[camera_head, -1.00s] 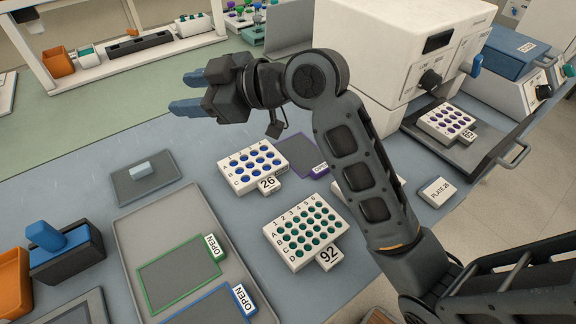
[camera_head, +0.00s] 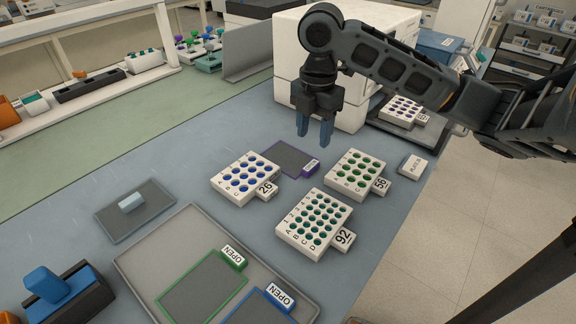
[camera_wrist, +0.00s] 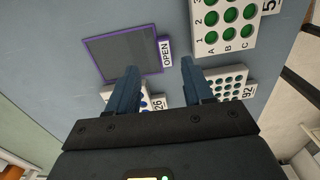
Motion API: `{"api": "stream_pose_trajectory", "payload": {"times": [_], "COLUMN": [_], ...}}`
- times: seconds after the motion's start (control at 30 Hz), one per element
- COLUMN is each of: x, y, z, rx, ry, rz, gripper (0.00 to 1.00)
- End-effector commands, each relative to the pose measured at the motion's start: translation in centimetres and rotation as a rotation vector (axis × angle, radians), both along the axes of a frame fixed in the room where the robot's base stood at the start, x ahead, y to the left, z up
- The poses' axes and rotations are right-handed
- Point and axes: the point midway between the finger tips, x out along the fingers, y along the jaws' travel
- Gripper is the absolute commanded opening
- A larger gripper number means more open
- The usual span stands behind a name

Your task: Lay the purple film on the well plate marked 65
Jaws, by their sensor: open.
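The purple film (camera_head: 288,158), a grey sheet with a purple border and an OPEN tab, lies flat on the bench. It also shows in the wrist view (camera_wrist: 120,53). My gripper (camera_head: 314,138) is open and empty above the bench, near the film. In the wrist view its fingertips (camera_wrist: 160,66) appear over the film's tab end. A well plate (camera_head: 402,108) sits on the dark tray by the white machine; its label is too small to read surely. A green-well plate (camera_head: 355,172) has a label that looks like 56. I cannot make out a clear 65.
Plates marked 26 (camera_head: 244,178) and 92 (camera_head: 313,222) stand near the film. Green (camera_head: 203,290) and blue (camera_head: 262,308) films lie on a grey tray (camera_head: 150,262). The white machine (camera_head: 345,60) stands behind my gripper.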

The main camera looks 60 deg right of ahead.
Motion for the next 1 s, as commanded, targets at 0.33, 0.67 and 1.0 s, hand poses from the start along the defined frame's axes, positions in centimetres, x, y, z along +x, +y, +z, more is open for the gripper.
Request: {"api": "stream_pose_trajectory", "payload": {"times": [0.33, 0.67, 1.0], "x": [-0.4, -0.8, -0.8], "y": [-0.1, -0.3, -0.3], "z": [-3.3, -7.3, -7.6], "rx": [0.002, 0.001, 0.0], "ry": [0.003, 0.0, -0.001], "rz": [-0.003, -0.002, -0.001], "gripper": [0.51, 0.51, 0.44]}}
